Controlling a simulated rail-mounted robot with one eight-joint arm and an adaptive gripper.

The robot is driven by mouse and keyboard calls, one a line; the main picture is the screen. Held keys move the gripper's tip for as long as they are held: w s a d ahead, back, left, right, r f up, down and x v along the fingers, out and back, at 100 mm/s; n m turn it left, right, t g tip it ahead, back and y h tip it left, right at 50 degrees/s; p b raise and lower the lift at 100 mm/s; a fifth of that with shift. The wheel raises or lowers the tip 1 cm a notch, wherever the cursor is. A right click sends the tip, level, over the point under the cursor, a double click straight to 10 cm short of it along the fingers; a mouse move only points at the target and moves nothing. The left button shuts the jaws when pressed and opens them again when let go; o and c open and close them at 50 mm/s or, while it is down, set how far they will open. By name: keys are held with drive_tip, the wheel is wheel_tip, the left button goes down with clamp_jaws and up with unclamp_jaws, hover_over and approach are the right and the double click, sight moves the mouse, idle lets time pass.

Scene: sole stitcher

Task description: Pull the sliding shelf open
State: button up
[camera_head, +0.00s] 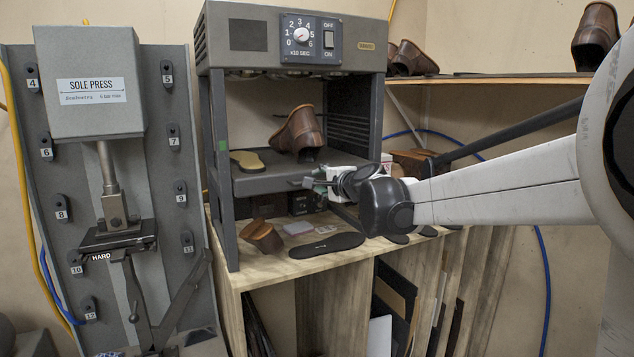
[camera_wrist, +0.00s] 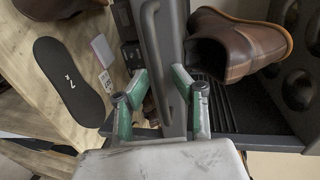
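The sliding shelf (camera_head: 275,183) is a dark grey tray inside the grey machine frame, with its front edge roughly level with the frame's front. A brown shoe (camera_head: 299,132) and a tan insole (camera_head: 247,161) lie on it. The shoe also shows at the right in the wrist view (camera_wrist: 235,45). My gripper (camera_head: 318,182) is at the shelf's front edge, right of its middle. In the wrist view, the green fingers (camera_wrist: 160,75) are apart, one on each side of the shelf's grey bar handle (camera_wrist: 153,45). Contact with the handle is unclear. My wrist hides the shelf's front right corner.
A wooden bench (camera_head: 265,271) below holds a black sole (camera_head: 327,245) and a brown shoe part (camera_head: 263,236). The sole press (camera_head: 90,80) stands at the left. A wooden wall shelf (camera_head: 490,80) with shoes is at the upper right. The space before the shelf looks clear.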

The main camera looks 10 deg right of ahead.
clamp_jaws()
drive_tip(key=shift+s, duration=0.1)
drive_tip(key=f+p+v, duration=0.1)
drive_tip(key=f+v, duration=0.1)
drive_tip(key=v, duration=1)
drive_tip(key=s+f+p+v, duration=0.1)
drive_tip(key=f+v, duration=0.2)
drive_tip(key=v, duration=1)
drive_tip(key=shift+s+d+f, duration=0.1)
drive_tip(key=shift+s+d, duration=0.05)
drive_tip(key=shift+o, duration=1)
unclamp_jaws()
